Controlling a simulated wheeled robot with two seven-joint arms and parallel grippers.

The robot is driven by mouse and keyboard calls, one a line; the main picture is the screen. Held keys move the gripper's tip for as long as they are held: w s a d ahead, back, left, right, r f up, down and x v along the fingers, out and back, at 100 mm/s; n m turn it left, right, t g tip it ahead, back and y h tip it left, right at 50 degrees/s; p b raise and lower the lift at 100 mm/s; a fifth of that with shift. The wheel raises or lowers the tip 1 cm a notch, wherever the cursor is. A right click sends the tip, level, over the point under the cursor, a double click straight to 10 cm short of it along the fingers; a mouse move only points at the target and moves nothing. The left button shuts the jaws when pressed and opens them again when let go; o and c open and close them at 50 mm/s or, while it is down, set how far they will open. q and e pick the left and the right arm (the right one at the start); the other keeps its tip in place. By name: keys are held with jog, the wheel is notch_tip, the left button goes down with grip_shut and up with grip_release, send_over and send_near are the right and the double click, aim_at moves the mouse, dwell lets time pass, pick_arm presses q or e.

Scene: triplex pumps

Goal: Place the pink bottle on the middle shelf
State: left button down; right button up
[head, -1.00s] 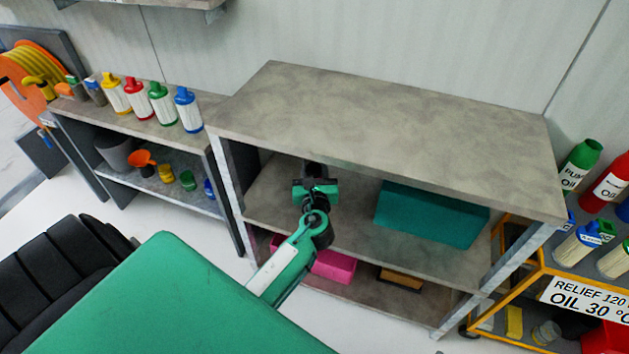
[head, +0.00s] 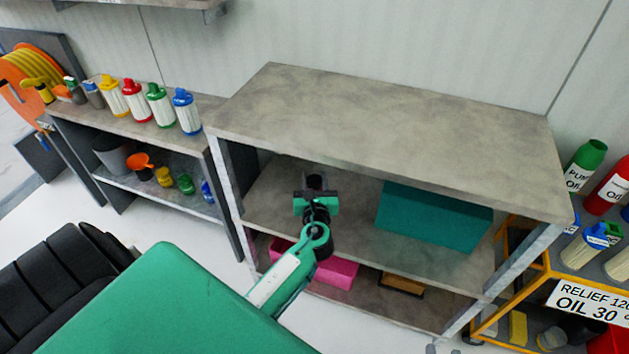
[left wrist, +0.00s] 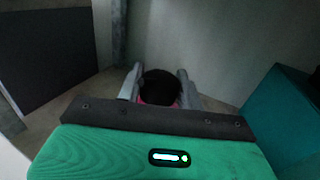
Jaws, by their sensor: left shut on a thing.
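My left gripper (head: 315,187) reaches into the middle level of the grey shelf unit (head: 385,120), under its top board. In the left wrist view its two pale fingers (left wrist: 158,80) are shut on the pink bottle (left wrist: 160,88). Only the bottle's round black top and a little pink show between them. In the head view I cannot make out the bottle behind my gripper. I cannot tell whether its base touches the middle shelf (head: 360,232). My right gripper is not in view.
A teal box (head: 433,215) stands on the middle shelf to the right of my gripper; it also shows in the left wrist view (left wrist: 285,115). A pink bin (head: 337,272) sits on the level below. Free board lies between my gripper and the teal box.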

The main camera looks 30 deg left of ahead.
pick_arm(q)
jog(key=c, duration=0.9)
grip_release()
